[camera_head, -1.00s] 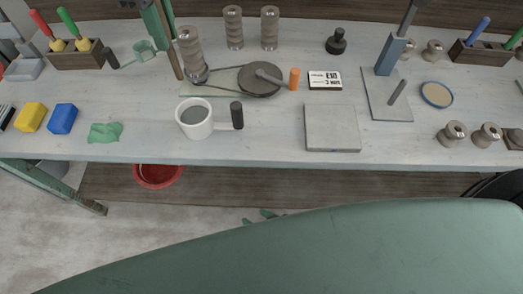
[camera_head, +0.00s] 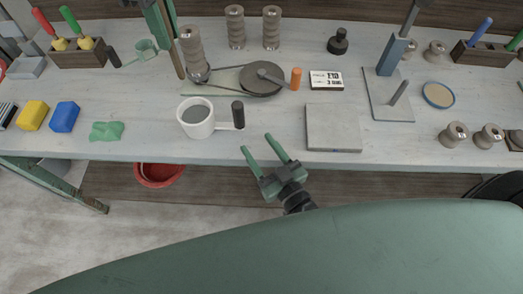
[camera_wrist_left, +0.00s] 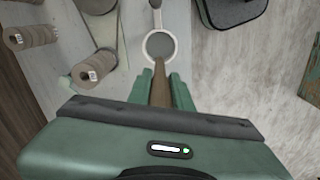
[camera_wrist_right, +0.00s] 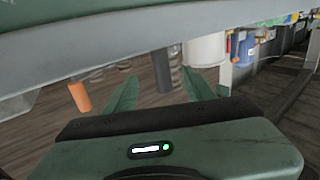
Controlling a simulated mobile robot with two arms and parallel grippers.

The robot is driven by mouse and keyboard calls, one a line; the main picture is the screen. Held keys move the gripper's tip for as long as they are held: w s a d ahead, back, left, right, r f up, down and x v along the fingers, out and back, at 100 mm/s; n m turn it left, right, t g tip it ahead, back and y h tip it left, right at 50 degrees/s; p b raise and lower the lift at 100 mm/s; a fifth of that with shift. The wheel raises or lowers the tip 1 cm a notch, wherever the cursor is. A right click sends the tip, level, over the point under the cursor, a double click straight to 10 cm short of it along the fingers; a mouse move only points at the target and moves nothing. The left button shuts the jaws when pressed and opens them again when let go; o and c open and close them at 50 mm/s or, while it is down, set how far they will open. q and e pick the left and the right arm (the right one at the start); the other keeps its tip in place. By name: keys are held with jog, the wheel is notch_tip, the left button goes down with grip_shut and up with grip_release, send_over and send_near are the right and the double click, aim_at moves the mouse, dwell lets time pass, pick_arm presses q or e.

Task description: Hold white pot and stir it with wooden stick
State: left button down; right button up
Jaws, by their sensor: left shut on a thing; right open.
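The white pot (camera_head: 181,119) stands upright on the bench with grey contents and a dark handle (camera_head: 238,114) to its right. My left gripper (camera_head: 166,28), at the top left, is shut on the wooden stick (camera_head: 172,50), which points down behind the pot in the head view. In the left wrist view the stick (camera_wrist_left: 160,90) lies between the fingers, lined up with the pot (camera_wrist_left: 147,46). My right gripper (camera_head: 263,151) is open and empty at the bench's front edge, in front of the handle and apart from it. The right wrist view shows the pot (camera_wrist_right: 205,50) and handle (camera_wrist_right: 160,68).
A belt-driven wheel (camera_head: 258,82) with an orange knob (camera_head: 296,78) sits behind the pot. A grey slab (camera_head: 333,128) lies to its right. A red bowl (camera_head: 158,175) is below the bench.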

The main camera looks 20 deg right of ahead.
aim_at(242, 123)
jog(key=x, duration=1)
jog(key=shift+w+f, duration=0.1)
jog(key=shift+w, duration=0.3)
grip_shut()
